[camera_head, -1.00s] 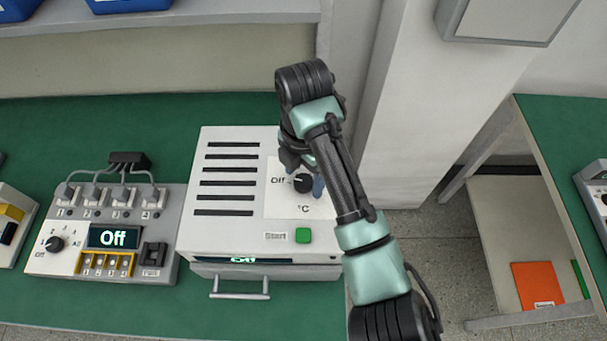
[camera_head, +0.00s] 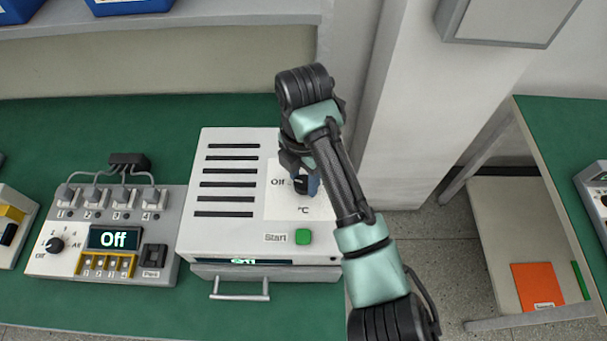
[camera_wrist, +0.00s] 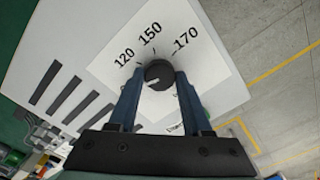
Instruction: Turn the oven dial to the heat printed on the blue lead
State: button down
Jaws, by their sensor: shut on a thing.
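The oven (camera_head: 190,238) is a white box on the green bench, with a black dial (camera_head: 300,184) on a white scale plate on its top. In the head view "Off" is printed left of the dial; its small display at the front is too blurred to read surely. In the wrist view the dial (camera_wrist: 159,75) sits between the blue fingers of my gripper (camera_wrist: 160,82), which are shut on it. The marks 120, 150 and 170 show around it. A pale pointer line shows on the dial; its exact setting is unclear. No blue lead is visible.
A green Start button (camera_head: 303,237) and a front handle (camera_head: 240,296) are on the oven. Left of it stands a tester (camera_head: 100,235) with its own knob, a display reading "Off" and grey plugs. A wall pillar (camera_head: 395,120) rises to the right.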

jog(key=m+p, duration=0.1)
jog(key=m, duration=0.1)
jog(key=m+p, duration=0.2)
jog(key=shift+r+m+p, duration=0.2)
jog(key=shift+m+p, duration=0.1)
jog(key=m+p, duration=0.3)
jog(key=m, duration=0.2)
jog(key=shift+p, duration=0.35)
jog(key=m+p, duration=0.2)
jog(key=m, duration=0.3)
jog(key=shift+p, duration=0.3)
jog(key=m+p, duration=0.2)
jog(key=m, duration=0.2)
jog(key=shift+f+m, duration=0.15)
jog(key=shift+m, duration=0.25)
jog(key=shift+c, duration=1.7)
grip_release()
